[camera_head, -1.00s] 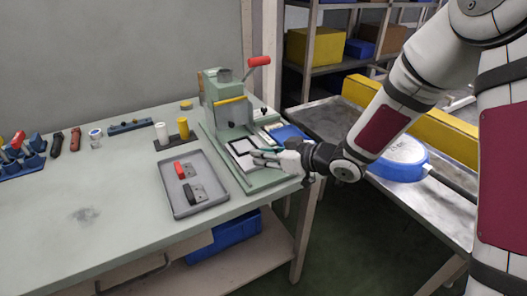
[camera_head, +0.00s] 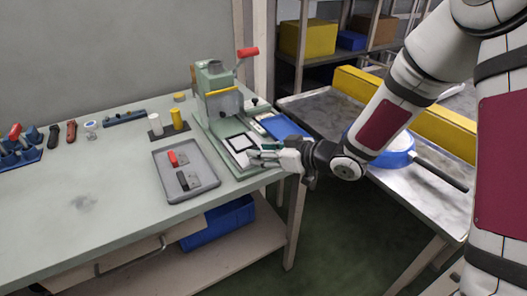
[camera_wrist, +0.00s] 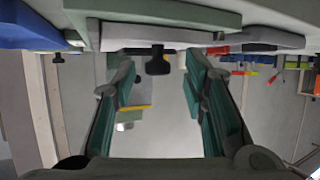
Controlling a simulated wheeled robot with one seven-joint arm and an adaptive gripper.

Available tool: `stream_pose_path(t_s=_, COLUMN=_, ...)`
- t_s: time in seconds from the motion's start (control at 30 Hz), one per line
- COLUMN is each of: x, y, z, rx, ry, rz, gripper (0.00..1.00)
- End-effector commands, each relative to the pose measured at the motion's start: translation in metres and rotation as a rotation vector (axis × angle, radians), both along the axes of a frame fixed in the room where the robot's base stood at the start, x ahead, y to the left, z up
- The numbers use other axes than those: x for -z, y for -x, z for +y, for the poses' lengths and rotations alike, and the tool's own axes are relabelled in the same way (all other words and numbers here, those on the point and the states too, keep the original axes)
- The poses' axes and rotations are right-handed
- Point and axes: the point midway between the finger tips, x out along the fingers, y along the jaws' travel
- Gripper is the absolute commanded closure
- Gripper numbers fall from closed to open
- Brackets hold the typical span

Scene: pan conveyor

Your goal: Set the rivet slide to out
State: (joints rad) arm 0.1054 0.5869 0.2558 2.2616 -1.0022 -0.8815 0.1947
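A green press (camera_head: 216,88) with a red-tipped lever stands at the right end of the bench. A white plate with a black square outline (camera_head: 240,144) lies on its base; I cannot tell for sure that this is the rivet slide. My gripper (camera_head: 258,153) is at the front right edge of this base. In the wrist view my gripper (camera_wrist: 155,95) is open, its two green fingers wide apart. A black knob (camera_wrist: 157,61) on the edge of a pale slab (camera_wrist: 135,38) shows between them. The fingers do not visibly touch the knob.
A grey tray (camera_head: 163,172) with a red-handled and a black part lies left of the press. White and yellow cylinders (camera_head: 177,120) stand behind it. A blue pan (camera_head: 395,152) lies on the metal table at right. The bench's left front is clear.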

Motion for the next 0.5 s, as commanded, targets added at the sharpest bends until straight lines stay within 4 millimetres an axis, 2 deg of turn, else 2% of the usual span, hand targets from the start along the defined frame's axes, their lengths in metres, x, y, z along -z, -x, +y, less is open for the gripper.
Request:
stream_pose_path(t_s=0.27, x=-0.004, y=0.003, z=-0.007, rx=0.002, ry=0.000, rz=-0.002, gripper=0.60)
stream_pose_path(t_s=0.5, x=-0.021, y=0.026, z=-0.042, rx=0.005, ry=0.000, rz=-0.002, gripper=0.60)
